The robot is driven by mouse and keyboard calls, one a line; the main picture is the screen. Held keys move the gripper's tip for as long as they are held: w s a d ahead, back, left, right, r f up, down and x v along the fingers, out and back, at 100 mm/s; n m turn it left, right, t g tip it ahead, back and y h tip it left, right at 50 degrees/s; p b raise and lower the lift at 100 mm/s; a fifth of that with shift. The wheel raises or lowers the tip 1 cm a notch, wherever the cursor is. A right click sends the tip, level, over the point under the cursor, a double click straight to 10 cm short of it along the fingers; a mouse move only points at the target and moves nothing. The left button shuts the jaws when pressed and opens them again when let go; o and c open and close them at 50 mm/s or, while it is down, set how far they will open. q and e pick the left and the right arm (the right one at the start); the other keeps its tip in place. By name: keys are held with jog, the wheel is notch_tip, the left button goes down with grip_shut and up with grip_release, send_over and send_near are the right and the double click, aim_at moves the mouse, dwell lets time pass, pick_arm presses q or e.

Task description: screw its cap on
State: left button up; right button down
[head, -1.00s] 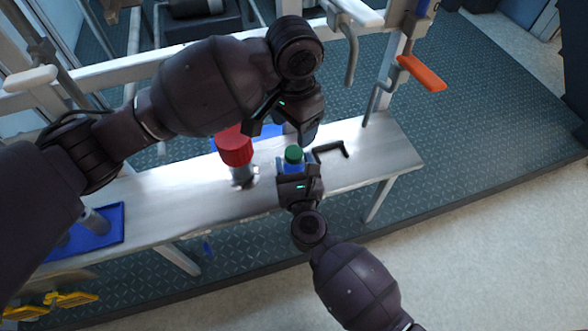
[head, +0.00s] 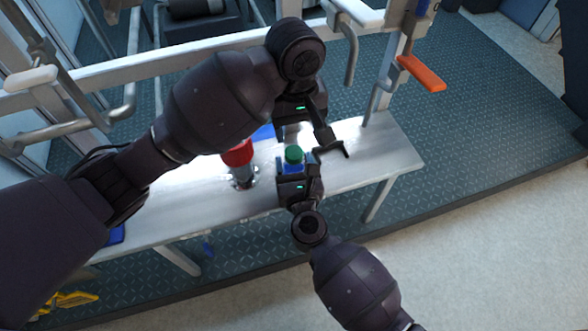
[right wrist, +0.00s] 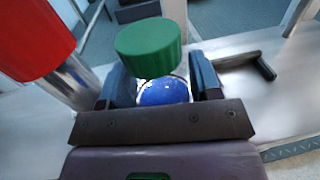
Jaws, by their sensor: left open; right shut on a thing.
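A green cap (head: 294,154) sits at the top of a blue bottle (head: 293,169). In the right wrist view the ribbed green cap (right wrist: 148,46) is above the rounded blue bottle (right wrist: 163,91); I cannot tell how far it is seated. My right gripper (head: 292,178) is shut on the bottle, one finger on each side, and holds it upright over the bench. My left gripper (head: 302,136) is open and empty just above and behind the cap, with its fingers spread wide.
A red-topped metal cylinder (head: 239,158) stands on the pale bench (head: 385,158) left of the bottle. A frame with an orange lever (head: 422,73) stands behind. The bench's right end is clear.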

aim_at(294, 152)
pick_arm(q)
jog(key=n, duration=0.2)
jog(key=shift+w+a+r+n, duration=0.1)
jog(key=shift+w+a+n, duration=0.1)
jog(key=shift+n, duration=0.2)
jog(key=shift+a+n, duration=0.15)
jog(key=shift+n, duration=1.25)
jog(key=shift+f, duration=4.05)
